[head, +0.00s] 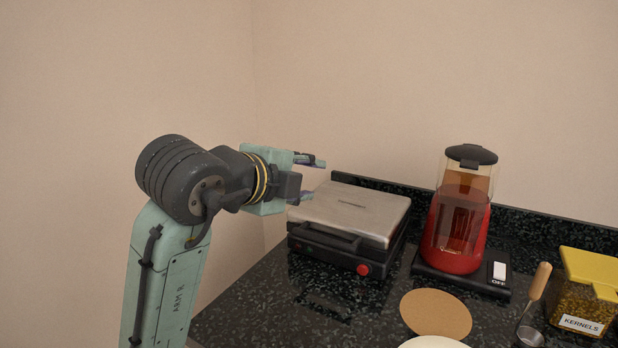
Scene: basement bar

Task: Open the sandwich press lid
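The sandwich press (343,230) stands on the dark speckled counter against the back wall. Its brushed metal lid (362,209) is down, and a black handle (325,237) runs along the front. A red round button (363,269) sits at its front right. My gripper (319,178) is above and to the left of the press, beside the lid's back left corner in the picture. Its two fingers are apart and point to the right. Nothing shows between them, and the gripper appears clear of the lid.
A red popcorn machine (450,235) with a switch marked OFF (499,271) stands right of the press. A round brown disc (436,313), a white round item (434,343), a wooden-handled scoop (540,282) and a kernels box (583,305) lie in front and right. Counter (270,310) left of the press is bare.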

